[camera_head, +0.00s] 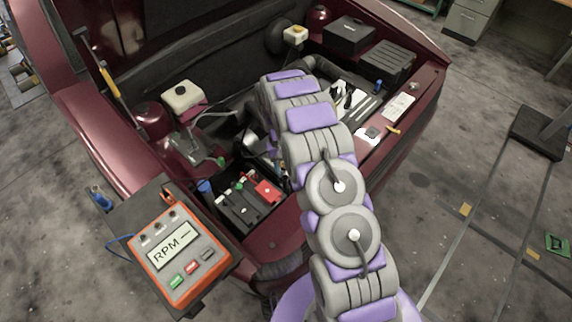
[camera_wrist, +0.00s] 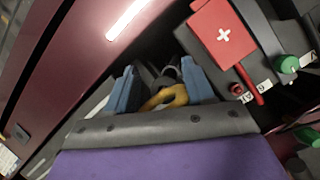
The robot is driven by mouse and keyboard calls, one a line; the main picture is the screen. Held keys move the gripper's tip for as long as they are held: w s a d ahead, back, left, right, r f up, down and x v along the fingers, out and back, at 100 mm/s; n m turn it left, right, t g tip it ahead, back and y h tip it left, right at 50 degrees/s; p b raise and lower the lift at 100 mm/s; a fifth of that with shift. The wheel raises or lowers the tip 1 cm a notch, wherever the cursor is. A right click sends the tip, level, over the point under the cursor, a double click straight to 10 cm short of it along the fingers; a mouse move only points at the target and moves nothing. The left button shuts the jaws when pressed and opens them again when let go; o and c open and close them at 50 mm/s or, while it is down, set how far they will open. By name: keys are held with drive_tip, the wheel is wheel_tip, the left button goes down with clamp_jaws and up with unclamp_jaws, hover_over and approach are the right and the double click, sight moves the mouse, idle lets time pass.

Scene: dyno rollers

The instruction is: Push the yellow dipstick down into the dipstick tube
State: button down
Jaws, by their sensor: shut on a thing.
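The yellow dipstick's curved handle (camera_wrist: 165,97) shows in the wrist view between the two blue fingers of my gripper (camera_wrist: 162,76). The fingers are shut on the handle. A grey rounded part (camera_wrist: 169,73) shows just beyond the handle; I cannot tell whether it is the dipstick tube. The rod and how deep it sits are hidden. In the head view, my arm reaches over the engine bay and hides my gripper and the dipstick.
A battery with a red cover (camera_head: 268,191) stands in the bay; the cover (camera_wrist: 222,35) also shows in the wrist view. An orange RPM meter (camera_head: 178,257) sits at the car's left front.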

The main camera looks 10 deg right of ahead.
sight(287, 177)
drive_tip(key=shift+f, duration=3.25)
drive_tip(key=shift+c, duration=1.7)
unclamp_jaws()
drive_tip(key=shift+d, duration=0.1)
drive_tip(key=shift+r, duration=0.1)
drive_tip(key=p+v, duration=0.2)
drive_tip(key=v, duration=1.5)
drive_tip(key=shift+w+r, duration=0.1)
